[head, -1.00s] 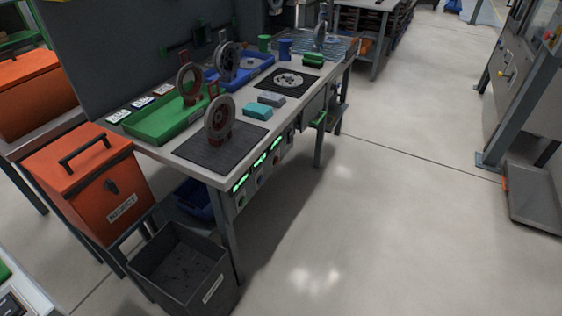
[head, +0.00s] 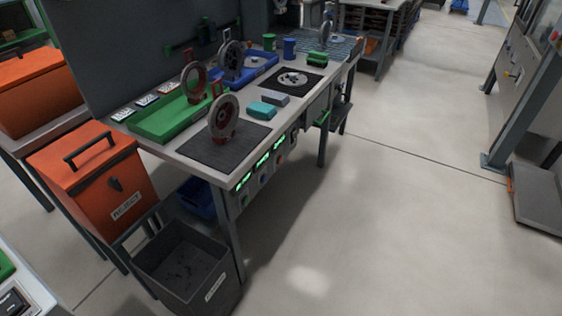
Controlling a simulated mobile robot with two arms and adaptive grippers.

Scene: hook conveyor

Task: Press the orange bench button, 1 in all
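The workbench (head: 188,147) stands left of centre with a grey top. Its front edge carries a row of control panels with green lit displays (head: 262,160) and small round buttons below them. One small button (head: 280,159) looks orange-red, but it is too small to be sure of its colour. Another (head: 263,177) looks dark or bluish. Neither of my grippers is in the head view, so nothing of mine touches the panels.
A green tray (head: 152,128), a dark mat (head: 205,150) and wheel-like parts on stands (head: 224,117) are on the bench. An orange reject box (head: 85,175) and an open grey bin (head: 205,277) stand at its near end. The floor (head: 400,230) right of the bench is clear.

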